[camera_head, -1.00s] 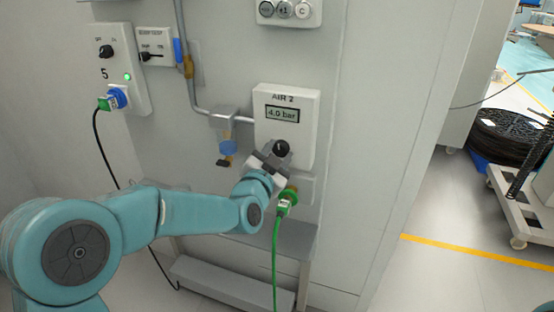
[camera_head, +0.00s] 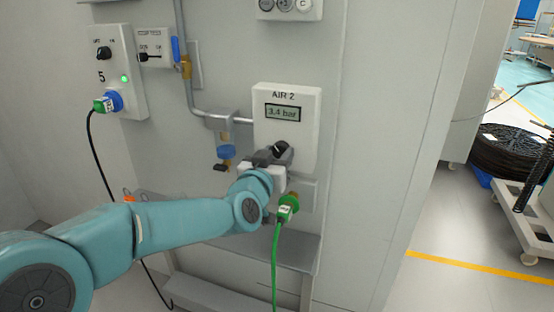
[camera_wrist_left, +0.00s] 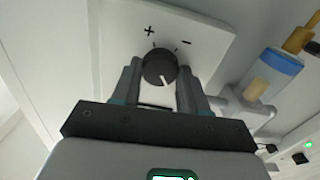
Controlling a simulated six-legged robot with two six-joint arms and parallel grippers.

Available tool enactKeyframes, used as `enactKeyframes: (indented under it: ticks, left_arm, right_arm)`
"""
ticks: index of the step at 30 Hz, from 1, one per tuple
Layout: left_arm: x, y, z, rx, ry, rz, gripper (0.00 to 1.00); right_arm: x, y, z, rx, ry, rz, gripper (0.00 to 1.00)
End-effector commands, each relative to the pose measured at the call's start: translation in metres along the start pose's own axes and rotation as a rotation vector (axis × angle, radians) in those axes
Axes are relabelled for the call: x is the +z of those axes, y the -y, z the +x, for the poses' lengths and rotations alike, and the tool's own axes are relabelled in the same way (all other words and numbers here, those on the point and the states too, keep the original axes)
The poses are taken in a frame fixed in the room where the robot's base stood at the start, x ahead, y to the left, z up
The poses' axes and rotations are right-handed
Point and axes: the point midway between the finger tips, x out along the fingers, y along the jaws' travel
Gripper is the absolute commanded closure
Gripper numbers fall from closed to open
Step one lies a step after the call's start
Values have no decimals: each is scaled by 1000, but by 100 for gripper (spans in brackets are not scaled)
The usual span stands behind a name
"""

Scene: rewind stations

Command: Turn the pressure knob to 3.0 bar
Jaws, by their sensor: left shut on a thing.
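The AIR 2 box (camera_head: 303,103) is a white panel on the grey cabinet wall. Its display (camera_head: 282,112) reads 3.4 bar. The black pressure knob (camera_head: 281,148) sits below the display. My left gripper (camera_head: 272,157) is at the knob, coming from below left. In the left wrist view the knob (camera_wrist_left: 160,66) has a white pointer line, with plus and minus marks above it. The fingers of the left gripper (camera_wrist_left: 160,82) stand on both sides of it, shut on it. My right gripper is not in view.
A green plug (camera_head: 287,207) with a hanging cable is just below my left gripper. A blue-bowled air filter (camera_head: 226,150) is to the left of the box. A control panel marked 5 (camera_head: 121,75) is further left.

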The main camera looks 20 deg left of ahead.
Motion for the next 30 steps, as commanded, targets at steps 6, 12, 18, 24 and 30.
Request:
enactKeyframes:
  ticks: [6, 12, 18, 24, 30]
  left_arm:
    - [1, 0, 0, 1, 3, -10, 87]
    - [1, 0, 0, 1, 3, -9, 87]
    - [1, 0, 0, 0, 2, -8, 31]
    - [0, 0, -1, 0, 1, -8, 31]
    - [-1, 0, -23, 1, 0, -8, 31]
  right_arm:
    - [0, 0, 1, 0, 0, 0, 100]
    - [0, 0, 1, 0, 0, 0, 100]
    - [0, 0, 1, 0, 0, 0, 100]
    - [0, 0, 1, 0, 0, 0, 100]
    - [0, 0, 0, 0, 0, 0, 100]
